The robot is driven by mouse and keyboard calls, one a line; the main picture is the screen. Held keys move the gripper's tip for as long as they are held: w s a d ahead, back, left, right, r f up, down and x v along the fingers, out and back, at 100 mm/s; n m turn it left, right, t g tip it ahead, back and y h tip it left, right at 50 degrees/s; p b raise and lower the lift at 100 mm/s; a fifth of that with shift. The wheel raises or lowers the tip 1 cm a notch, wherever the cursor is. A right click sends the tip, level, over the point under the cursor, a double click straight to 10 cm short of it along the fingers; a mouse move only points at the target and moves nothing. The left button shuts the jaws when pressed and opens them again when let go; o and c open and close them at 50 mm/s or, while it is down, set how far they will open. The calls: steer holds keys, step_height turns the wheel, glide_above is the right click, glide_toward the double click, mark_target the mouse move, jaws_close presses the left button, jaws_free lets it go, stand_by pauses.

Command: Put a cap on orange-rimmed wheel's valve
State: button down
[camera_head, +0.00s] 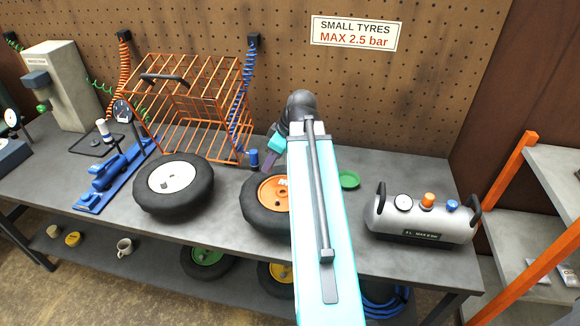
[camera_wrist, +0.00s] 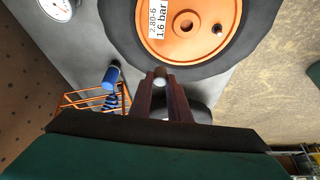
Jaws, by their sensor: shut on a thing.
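The orange-rimmed wheel (camera_head: 272,190) lies flat on the bench, partly hidden behind my arm in the head view. In the wrist view its orange rim (camera_wrist: 185,45) fills the top, with a label reading 2.80-6, 1.6 bar. Its short dark valve (camera_wrist: 217,30) stands right of the hub hole. My gripper (camera_wrist: 163,82) is shut on a small pale rounded piece, seemingly a cap (camera_wrist: 160,72), at the fingertips. In the wrist view it appears below the tyre's edge, apart from the valve. In the head view my gripper (camera_head: 269,160) is beside the tyre's back edge.
A white-rimmed wheel (camera_head: 172,178) lies to the left. A blue hose end (camera_head: 253,160) is close to my gripper, with an orange wire cage (camera_head: 200,100) behind. A green dish (camera_head: 348,180) and a silver air tank (camera_head: 422,218) stand to the right.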

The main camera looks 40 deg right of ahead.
steer(key=w+a+r+m, duration=0.1)
steer(key=w+a, duration=0.3)
steer(key=a, duration=0.6)
steer(key=w+a+r+m+h+b, duration=0.1)
steer(key=w+a, duration=0.4)
steer(key=a, duration=0.5)
steer(key=w+a+r+m+h, duration=0.1)
steer(key=w+a+r+m, duration=0.2)
steer(key=a, duration=0.7)
steer(key=shift+w+r+b, duration=0.4)
steer(key=shift+w+r, duration=0.3)
steer(key=shift+w, duration=0.55)
steer(key=shift+s, duration=0.1)
